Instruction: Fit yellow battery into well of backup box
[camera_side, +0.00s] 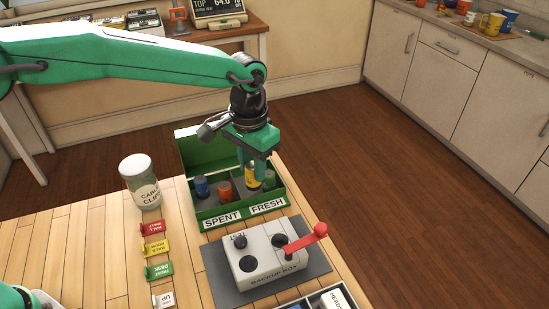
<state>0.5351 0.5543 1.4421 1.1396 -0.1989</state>
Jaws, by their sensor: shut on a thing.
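My gripper (257,166) points down over the green battery box's FRESH side, shut on the yellow battery (252,175). The battery is upright, partly hidden by a finger, and its lower end is at or inside the compartment; I cannot tell whether it touches the floor. The backup box (265,278) is a light grey block on a dark grey mat, nearer the camera. Its top has a dark round opening (248,264), another dark round spot (279,241), a small dark round part by the TEST label, and a red-knobbed lever (303,242) at the right.
The green battery box (212,222) has an open lid behind; a blue battery (202,187) and an orange one (224,191) stand in its SPENT side. A jar of cable clips (145,190) and several coloured tags (156,248) are to the left. A tray (318,302) is at the bottom edge.

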